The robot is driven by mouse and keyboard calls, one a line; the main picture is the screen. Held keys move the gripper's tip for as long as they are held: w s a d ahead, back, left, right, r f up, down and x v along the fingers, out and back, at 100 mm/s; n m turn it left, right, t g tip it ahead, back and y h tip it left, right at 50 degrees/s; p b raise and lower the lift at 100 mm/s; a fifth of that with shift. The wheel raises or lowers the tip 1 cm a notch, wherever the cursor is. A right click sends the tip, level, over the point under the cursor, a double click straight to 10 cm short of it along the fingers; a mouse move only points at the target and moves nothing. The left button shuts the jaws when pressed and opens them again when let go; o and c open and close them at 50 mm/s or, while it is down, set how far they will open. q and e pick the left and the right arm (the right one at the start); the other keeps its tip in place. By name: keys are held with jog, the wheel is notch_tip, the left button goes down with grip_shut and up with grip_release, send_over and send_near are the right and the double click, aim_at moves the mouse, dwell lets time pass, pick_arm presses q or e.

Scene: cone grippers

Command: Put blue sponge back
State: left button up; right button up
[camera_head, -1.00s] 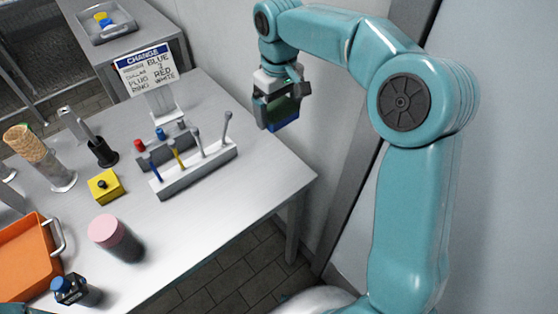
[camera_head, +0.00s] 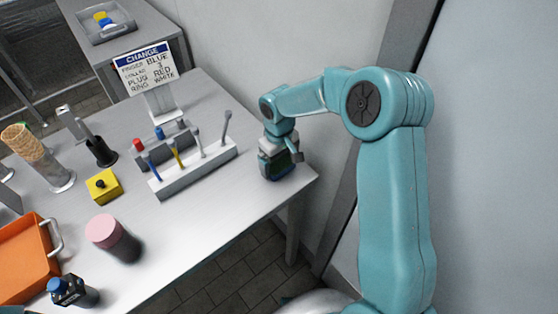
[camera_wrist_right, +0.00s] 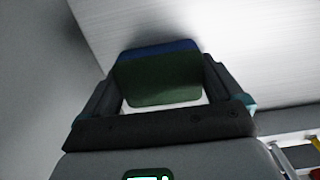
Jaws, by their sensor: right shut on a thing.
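The blue sponge (camera_wrist_right: 158,75), with a blue strip and a dark green face, sits between the two fingers of my right gripper (camera_wrist_right: 160,90) in the right wrist view. In the head view, my right gripper (camera_head: 280,170) is low at the right end of the white table (camera_head: 220,210), shut on the sponge. The sponge is mostly hidden by the gripper there. I cannot tell whether the sponge touches the table. My left gripper does not show.
A white rack (camera_head: 195,168) with upright tools stands left of my right gripper. A sign (camera_head: 146,68), a yellow block (camera_head: 104,186), a pink-topped jar (camera_head: 112,236), a blue-capped bottle (camera_head: 72,291) and an orange tray (camera_head: 28,262) are farther left. The table's right corner is close to the gripper.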

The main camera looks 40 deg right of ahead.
aim_at(279, 162)
jog(key=shift+s, duration=0.15)
jog(key=shift+f, duration=0.15)
jog(key=o, duration=0.6)
notch_tip(279, 162, up, 12)
jog(key=shift+r, duration=0.25)
dwell(0.4)
